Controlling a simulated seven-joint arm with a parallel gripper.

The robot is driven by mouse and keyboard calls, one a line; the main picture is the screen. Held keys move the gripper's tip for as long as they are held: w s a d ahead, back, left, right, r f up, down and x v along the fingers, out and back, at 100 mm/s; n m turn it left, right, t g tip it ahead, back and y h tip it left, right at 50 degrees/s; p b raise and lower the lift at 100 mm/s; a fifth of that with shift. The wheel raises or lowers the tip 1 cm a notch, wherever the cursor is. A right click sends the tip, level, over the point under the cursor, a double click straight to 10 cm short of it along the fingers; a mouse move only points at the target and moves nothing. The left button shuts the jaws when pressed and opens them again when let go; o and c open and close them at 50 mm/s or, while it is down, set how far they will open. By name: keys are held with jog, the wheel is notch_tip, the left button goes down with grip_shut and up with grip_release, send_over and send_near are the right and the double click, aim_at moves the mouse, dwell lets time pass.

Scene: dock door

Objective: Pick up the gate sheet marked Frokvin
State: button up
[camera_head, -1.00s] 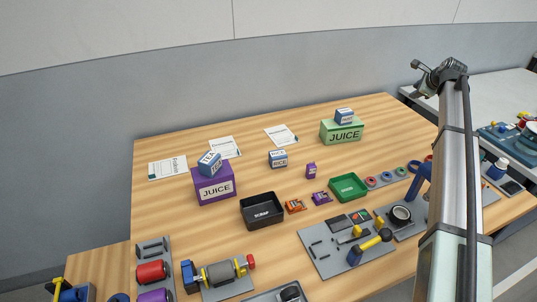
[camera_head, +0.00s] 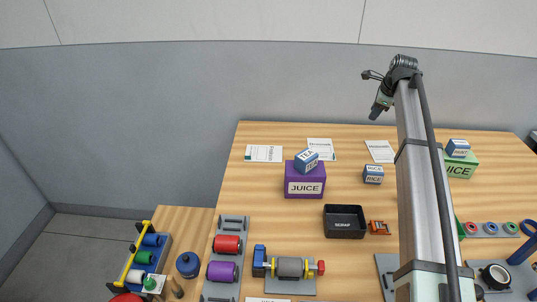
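Three white printed sheets lie flat along the back of the wooden table: a left sheet (camera_head: 264,153), a middle sheet (camera_head: 321,148) partly hidden by a blue-and-white tea box (camera_head: 306,160), and a right sheet (camera_head: 380,151). The left sheet's heading may read Frokvin, but the print is too small to be sure; the other two headings are unreadable. My gripper (camera_head: 376,110) is raised, seen against the wall above and behind the right sheet, apart from all sheets. Its fingers are too small to tell open from shut.
The tea box sits on a purple juice box (camera_head: 305,182). A rice box (camera_head: 373,174) stands right of it, near a black scrap tray (camera_head: 344,222). A green juice box (camera_head: 460,166) is at the right. Rollers and fixtures fill the front. My arm hides part of the table.

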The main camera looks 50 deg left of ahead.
jog(key=s+a+n+g+h, duration=0.2)
jog(key=s+a, duration=1.3)
jog(key=s, duration=0.3)
jog(key=n+h, duration=0.2)
send_over(249, 153)
jog(key=s+d, duration=0.3)
jog(key=d, duration=0.1)
jog(key=f, duration=0.8)
jog(key=shift+w+f, duration=0.25)
jog(key=shift+f, duration=0.15)
jog(key=shift+w+a+f, duration=0.1)
jog(key=shift+a+f, duration=0.15)
jog(key=shift+f, duration=1.2)
jog(key=shift+w+a+f, duration=0.1)
jog(key=shift+a+f, duration=0.1)
jog(key=shift+f, duration=1.25)
jog(key=shift+c, duration=0.3)
grip_shut()
